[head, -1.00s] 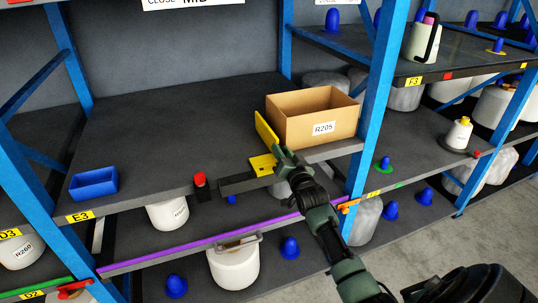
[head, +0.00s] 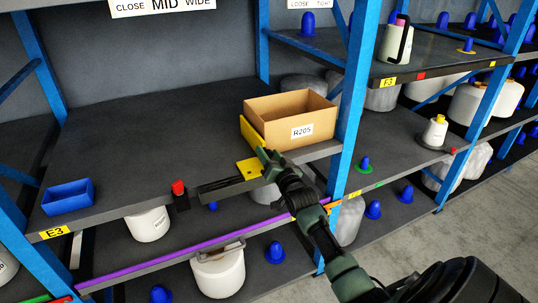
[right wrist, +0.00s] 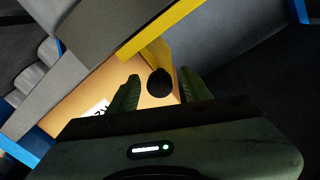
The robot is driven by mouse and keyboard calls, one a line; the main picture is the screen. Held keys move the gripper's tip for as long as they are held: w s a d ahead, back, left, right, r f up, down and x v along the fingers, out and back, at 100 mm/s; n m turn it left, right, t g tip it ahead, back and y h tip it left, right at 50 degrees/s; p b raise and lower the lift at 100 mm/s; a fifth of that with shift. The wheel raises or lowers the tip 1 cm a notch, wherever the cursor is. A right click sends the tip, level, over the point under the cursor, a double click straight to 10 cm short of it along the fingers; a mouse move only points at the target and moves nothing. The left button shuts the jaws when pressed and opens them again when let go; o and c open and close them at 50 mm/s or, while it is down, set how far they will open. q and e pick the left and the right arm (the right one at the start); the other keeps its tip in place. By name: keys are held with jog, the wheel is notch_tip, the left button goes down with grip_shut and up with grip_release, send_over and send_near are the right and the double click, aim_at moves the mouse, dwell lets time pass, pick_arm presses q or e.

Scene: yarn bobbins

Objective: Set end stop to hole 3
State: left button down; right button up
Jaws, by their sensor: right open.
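The yellow end stop (head: 249,167) has an upright yellow plate and a flat foot with holes. It sits on a dark rail (head: 218,187) along the shelf's front edge, beside a cardboard box. My right gripper (head: 264,157) is at the end stop's right side. In the right wrist view, its fingers (right wrist: 160,92) are open, one on each side of a round black knob (right wrist: 160,82) in front of the yellow plate (right wrist: 166,55). I cannot tell if they touch the knob. Hole numbers are not readable. My left gripper is not in view.
The cardboard box (head: 283,112) labelled R205 stands against or very near the yellow plate. A red-topped block (head: 179,194) is at the rail's left end. A blue bin (head: 68,197) is at the shelf's left. A blue post (head: 347,130) stands right of the box. The shelf middle is clear.

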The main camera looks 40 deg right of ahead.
jog(key=b+v, duration=0.1)
jog(key=v, duration=0.6)
jog(key=shift+s, duration=0.3)
jog(key=shift+f, duration=0.1)
jog(key=s+a+f+n+g+y, duration=0.1)
jog(key=s+a+f+n+g, duration=0.2)
jog(key=f, duration=1)
jog(key=s+a+f+g+y, duration=0.15)
jog(key=s+a+f, duration=0.3)
jog(key=f, duration=0.75)
jog(key=s+a+f+n+g+y, duration=0.1)
jog(key=s+a+f+n+g, duration=0.25)
jog(key=f, duration=0.95)
jog(key=s+a+f+n+g+y, duration=0.15)
jog(key=s+a+f, duration=0.25)
jog(key=s+f, duration=0.45)
jog(key=s+a+f+g, duration=0.35)
jog(key=s+f, duration=0.25)
jog(key=s, duration=0.6)
jog(key=s+a+f+n+g, duration=0.1)
jog(key=s+a+f, duration=0.1)
jog(key=s, duration=0.7)
jog(key=s+a+f+n+g, duration=0.2)
jog(key=s+a+f, duration=0.1)
jog(key=s, duration=0.7)
jog(key=shift+f, duration=0.65)
